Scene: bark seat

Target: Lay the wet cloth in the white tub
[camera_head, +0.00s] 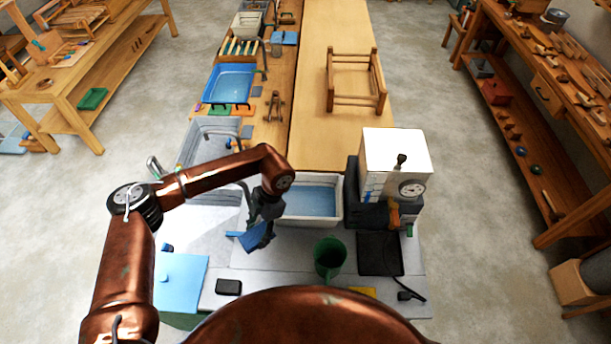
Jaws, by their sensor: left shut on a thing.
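The white tub (338,214) stands in the middle of the bench and has blue water in it. My left gripper (262,224) is just left of the tub's near left corner, above the grey worktop. It is shut on a blue cloth (254,238), which hangs tilted below the fingers, outside the tub. The gripper and forearm hide the tub's left side. I cannot tell whether the cloth's lower edge touches the worktop. My right gripper is out of view.
A green cup (329,257) stands in front of the tub. A white machine with a dial (395,160) stands right of it, above a black pad (379,253). A light blue sheet (180,281) and small black box (228,287) lie front left. A wooden frame (355,80) lies farther back.

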